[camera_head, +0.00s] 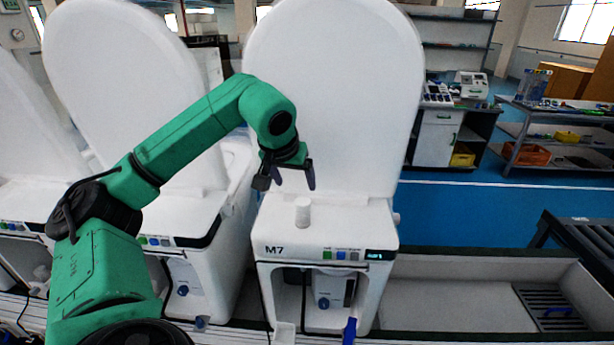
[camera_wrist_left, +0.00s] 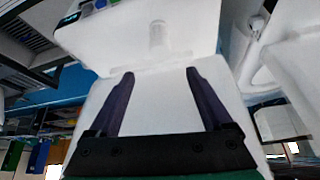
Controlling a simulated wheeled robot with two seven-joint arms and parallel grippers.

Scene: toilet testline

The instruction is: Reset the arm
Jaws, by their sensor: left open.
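My left arm (camera_head: 190,135) is green and reaches in from the left, bent at the elbow. My left gripper (camera_head: 291,184) is open and empty. It hangs in front of the raised white lid (camera_head: 335,90) of the toilet unit marked M7 (camera_head: 300,225), just above a white knob (camera_head: 303,210) on its top. In the left wrist view the two dark fingers (camera_wrist_left: 160,85) stand wide apart with nothing between them; the white knob (camera_wrist_left: 157,35) shows beyond them. My right gripper is not in view.
More white toilet units with raised lids (camera_head: 125,80) stand in a row to the left. A grey tray (camera_head: 450,300) with a dark grate (camera_head: 548,305) lies right of M7. Shelves and a workbench (camera_head: 560,140) stand farther back across blue floor (camera_head: 450,215).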

